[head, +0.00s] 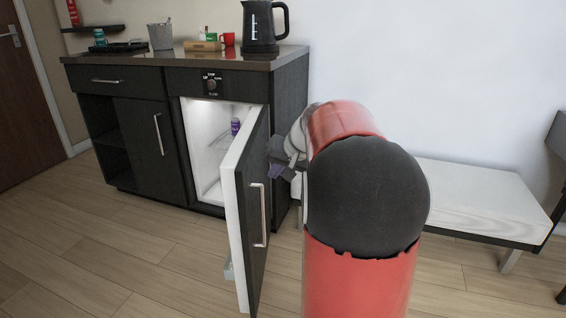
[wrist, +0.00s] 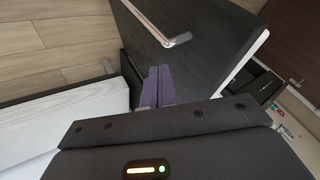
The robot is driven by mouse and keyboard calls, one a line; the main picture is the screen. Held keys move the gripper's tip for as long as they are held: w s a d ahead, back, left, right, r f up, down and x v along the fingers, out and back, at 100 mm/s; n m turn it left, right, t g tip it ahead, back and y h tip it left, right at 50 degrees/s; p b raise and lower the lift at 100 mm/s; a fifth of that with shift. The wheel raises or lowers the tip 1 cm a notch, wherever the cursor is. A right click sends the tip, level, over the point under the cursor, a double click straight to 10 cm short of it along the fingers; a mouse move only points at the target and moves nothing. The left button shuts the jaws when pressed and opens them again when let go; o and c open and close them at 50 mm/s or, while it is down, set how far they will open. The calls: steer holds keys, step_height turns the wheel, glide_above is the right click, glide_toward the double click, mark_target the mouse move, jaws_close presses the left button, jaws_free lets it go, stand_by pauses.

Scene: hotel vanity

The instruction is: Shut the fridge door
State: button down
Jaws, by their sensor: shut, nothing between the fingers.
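The fridge door (head: 253,215) stands wide open, swung out toward me from the white, lit fridge interior (head: 205,140). Its dark outer face carries a silver vertical handle (head: 259,214). My gripper (head: 276,172) is at the right of the door, on its outer-face side, partly hidden by my own arm. In the wrist view my shut, empty purple fingers (wrist: 157,86) point at the dark outer face of the door (wrist: 195,55), with the handle (wrist: 178,40) above them. I cannot tell whether the fingertips touch the door.
The dark cabinet (head: 140,140) holds the fridge, with a kettle (head: 262,26) and small items on top. A purple bottle (head: 235,126) stands inside the fridge. A white bench (head: 475,195) is along the wall at right. The floor (head: 130,255) left of the door is clear.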

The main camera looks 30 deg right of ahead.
steer(key=shift+w+a+f+p, duration=0.1)
steer(key=shift+w+a+f, duration=0.15)
steer(key=shift+w+a, duration=0.35)
steer(key=shift+w+a+f+p, duration=0.1)
steer(key=shift+w+a+f, duration=0.1)
steer(key=shift+w+a, duration=0.35)
steer(key=shift+w+a+f+p, duration=0.1)
steer(key=shift+w+a+f, duration=0.15)
steer(key=shift+w+a, duration=0.35)
steer(key=shift+a, duration=0.1)
